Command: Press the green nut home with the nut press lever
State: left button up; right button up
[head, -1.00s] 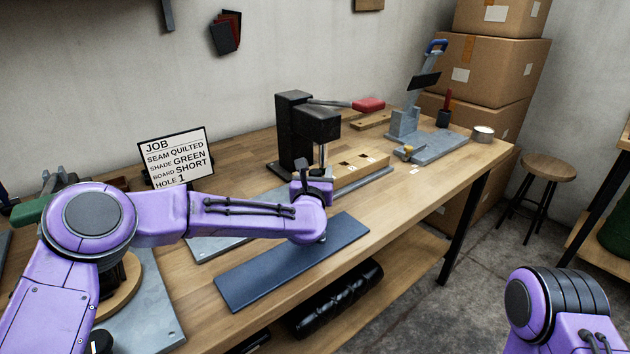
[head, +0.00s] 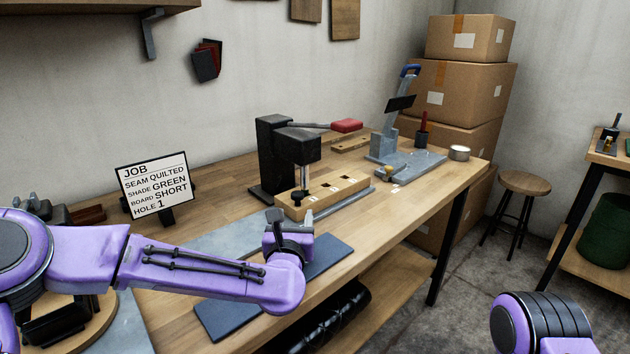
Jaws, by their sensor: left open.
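The black nut press (head: 272,158) stands at the back of the bench. Its lever ends in a red handle (head: 346,125), which points right and is about level. The press's plunger (head: 302,178) is over the left end of a light wooden board (head: 322,196) with several dark holes. I cannot make out the green nut. My left gripper (head: 274,218) is open and empty, in front of the press and left of the board, well short of the red handle. My right gripper is out of view; only part of that arm shows at the lower right.
A dark blue mat (head: 225,317) lies at the bench's front edge. A grey tool with a blue-handled lever (head: 410,70) stands at the far right, by a small tin (head: 459,153). Cardboard boxes (head: 455,95) are behind.

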aim_at(345, 126)
jog(key=k, duration=0.95)
